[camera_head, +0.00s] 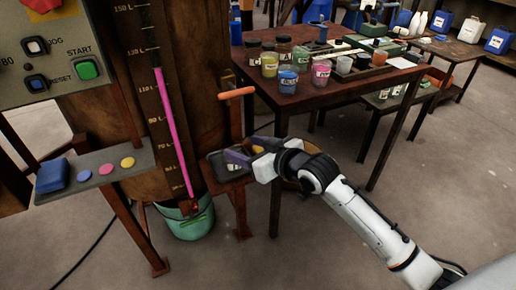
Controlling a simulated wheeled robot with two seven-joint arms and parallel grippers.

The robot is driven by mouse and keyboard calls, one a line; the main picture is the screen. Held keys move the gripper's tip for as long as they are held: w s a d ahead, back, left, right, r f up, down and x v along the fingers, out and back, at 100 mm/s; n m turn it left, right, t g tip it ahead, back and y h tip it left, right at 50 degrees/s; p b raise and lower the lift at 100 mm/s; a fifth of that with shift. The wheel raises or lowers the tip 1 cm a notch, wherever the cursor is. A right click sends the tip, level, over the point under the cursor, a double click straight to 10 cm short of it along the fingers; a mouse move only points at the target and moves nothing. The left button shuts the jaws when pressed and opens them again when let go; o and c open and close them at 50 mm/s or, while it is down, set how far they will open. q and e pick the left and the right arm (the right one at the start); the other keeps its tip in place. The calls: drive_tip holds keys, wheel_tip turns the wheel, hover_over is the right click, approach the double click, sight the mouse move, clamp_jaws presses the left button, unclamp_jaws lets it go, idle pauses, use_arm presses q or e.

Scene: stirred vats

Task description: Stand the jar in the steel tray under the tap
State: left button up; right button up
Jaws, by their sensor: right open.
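My right gripper (243,155) reaches in from the right, its jaws open, over the right part of a small dark tray (214,160) on a stand beside the brown vat. The gripper and wrist hide part of this tray. I cannot tell whether a jar stands between the fingers or behind them. A lever with an orange handle (236,93) sticks out from the vat above the tray; the tap's spout is not clear. Several small jars with coloured contents, such as a yellow one (269,65) and a blue one (288,80), stand on the dark red table. My left gripper is not in view.
The dark red table (300,103) stands behind my right arm. A teal bucket (186,224) is on the floor below the vat's pink level gauge (173,130). A grey shelf with coloured discs (105,170) juts out at left. The floor at front is mostly clear.

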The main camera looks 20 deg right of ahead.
drive_tip(key=v, duration=0.6)
drive_tip(key=s+a+f+g, duration=0.2)
drive_tip(key=s+a+f, duration=0.1)
drive_tip(key=s+f, duration=0.8)
drive_tip(key=s+a+f+g+h, duration=0.1)
drive_tip(key=s+a+f+g, duration=0.1)
drive_tip(key=s+f, duration=1)
drive_tip(key=shift+s+a+m+p, duration=0.4)
drive_tip(key=shift+s+a, duration=0.15)
drive_tip(key=shift+a, duration=0.3)
